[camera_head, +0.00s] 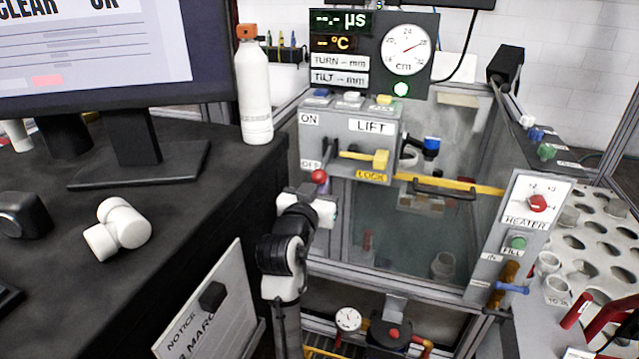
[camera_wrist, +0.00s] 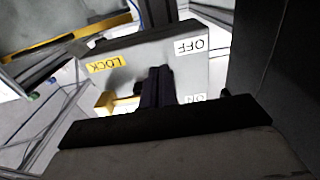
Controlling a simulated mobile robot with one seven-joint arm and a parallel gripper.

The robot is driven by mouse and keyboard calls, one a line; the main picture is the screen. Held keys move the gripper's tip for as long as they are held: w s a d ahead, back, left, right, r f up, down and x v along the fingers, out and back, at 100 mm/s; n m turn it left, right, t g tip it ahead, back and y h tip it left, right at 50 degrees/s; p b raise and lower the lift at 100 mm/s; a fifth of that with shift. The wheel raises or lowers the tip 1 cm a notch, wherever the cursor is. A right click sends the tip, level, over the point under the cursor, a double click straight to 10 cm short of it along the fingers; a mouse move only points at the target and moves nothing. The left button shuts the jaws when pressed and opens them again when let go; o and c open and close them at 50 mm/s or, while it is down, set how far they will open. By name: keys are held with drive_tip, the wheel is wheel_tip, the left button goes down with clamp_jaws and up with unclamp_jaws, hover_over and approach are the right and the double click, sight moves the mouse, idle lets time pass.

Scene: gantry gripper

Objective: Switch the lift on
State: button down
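The grey lift box (camera_head: 350,118) is labelled LIFT, with ON at its upper left and OFF at its lower left. Its lever has a red ball knob (camera_head: 319,177), which sits low by the OFF label. A yellow lock handle (camera_head: 381,159) is at the right of the box, above a LOCK label. My gripper (camera_head: 312,194) is just below the knob; I cannot tell whether they touch. In the wrist view the box (camera_wrist: 150,53) appears upside down, and my dark fingers (camera_wrist: 158,78) are close together in front of it. The knob is hidden there.
A white bottle (camera_head: 254,95) with an orange cap stands on the black desk edge to the left. A yellow bar (camera_head: 450,184) runs right of the box over the glass tank. A heater panel (camera_head: 525,210) stands at the right.

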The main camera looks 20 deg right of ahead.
sight(316, 180)
drive_tip(key=shift+r+p, duration=1.6)
drive_tip(key=shift+r, duration=0.75)
drive_tip(key=shift+s+a+f+b, duration=0.3)
drive_tip(key=shift+f+b, duration=0.1)
drive_tip(key=shift+f, duration=0.15)
drive_tip(key=shift+s+a+f+b, duration=0.25)
drive_tip(key=shift+s+f+b, duration=0.1)
drive_tip(key=shift+s, duration=0.1)
drive_tip(key=v, duration=0.7)
drive_tip(key=shift+s, duration=0.1)
